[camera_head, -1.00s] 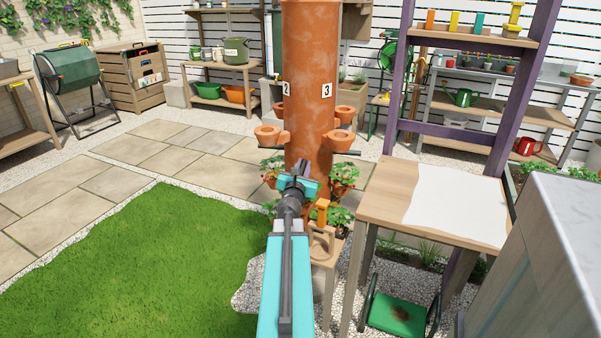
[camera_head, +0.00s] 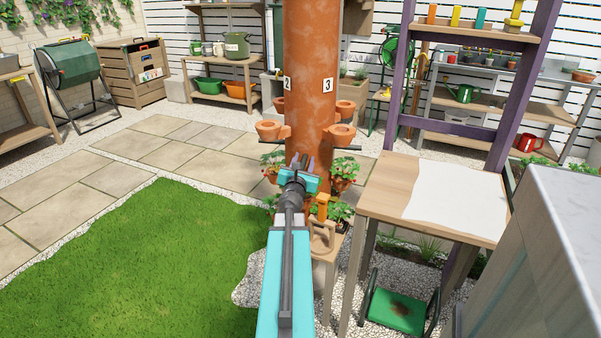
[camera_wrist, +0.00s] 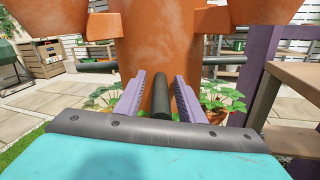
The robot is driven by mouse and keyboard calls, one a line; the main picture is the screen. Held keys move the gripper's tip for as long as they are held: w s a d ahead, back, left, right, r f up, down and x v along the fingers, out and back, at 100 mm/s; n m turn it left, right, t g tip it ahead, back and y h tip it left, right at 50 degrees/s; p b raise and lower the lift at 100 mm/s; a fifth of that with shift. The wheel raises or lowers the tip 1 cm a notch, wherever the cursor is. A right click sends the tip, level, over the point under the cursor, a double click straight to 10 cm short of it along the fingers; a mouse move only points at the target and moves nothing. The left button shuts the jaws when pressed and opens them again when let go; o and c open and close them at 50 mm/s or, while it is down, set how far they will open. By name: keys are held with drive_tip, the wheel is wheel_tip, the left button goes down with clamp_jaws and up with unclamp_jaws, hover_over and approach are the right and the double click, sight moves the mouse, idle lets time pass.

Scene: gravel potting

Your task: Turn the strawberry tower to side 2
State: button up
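The strawberry tower (camera_head: 311,60) is a tall terracotta column with small planting cups and dark bars sticking out low on its sides. Label 2 (camera_head: 287,84) is at its left edge and label 3 (camera_head: 328,85) is right of its middle. My gripper (camera_head: 303,162) is in front of the tower's lower part. In the wrist view, its two purple fingers (camera_wrist: 161,90) are apart, one on each side of a dark bar (camera_wrist: 161,101) that points towards me. Narrow gaps show between bar and fingers. Another bar (camera_wrist: 228,60) sticks out to the right.
Strawberry plants (camera_head: 343,171) grow around the tower's base. A wooden stool with a hand tool (camera_head: 322,235) stands close below my arm. A wooden table (camera_head: 385,190) with a white sheet is on the right. Lawn (camera_head: 150,255) lies open on the left.

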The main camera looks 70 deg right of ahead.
sight(302, 168)
drive_tip(key=shift+v, duration=1.55)
drive_tip(key=shift+r+p, duration=0.2)
drive_tip(key=shift+p, duration=0.35)
drive_tip(key=p+v, duration=0.2)
drive_tip(key=p, duration=0.2)
drive_tip(key=shift+s+a, duration=0.15)
drive_tip(key=shift+f+p, duration=0.1)
drive_tip(key=shift+p, duration=0.5)
drive_tip(key=a+p, duration=0.1)
drive_tip(key=p, duration=0.3)
drive_tip(key=shift+s+p, duration=0.2)
drive_tip(key=shift+p, duration=0.15)
drive_tip(key=p+v, duration=0.1)
drive_tip(key=p, duration=0.4)
drive_tip(key=shift+w+a, duration=0.1)
drive_tip(key=shift+a, duration=0.25)
drive_tip(key=shift+p+v, duration=2.7)
drive_tip(key=shift+p, duration=1)
drive_tip(key=shift+f, duration=0.1)
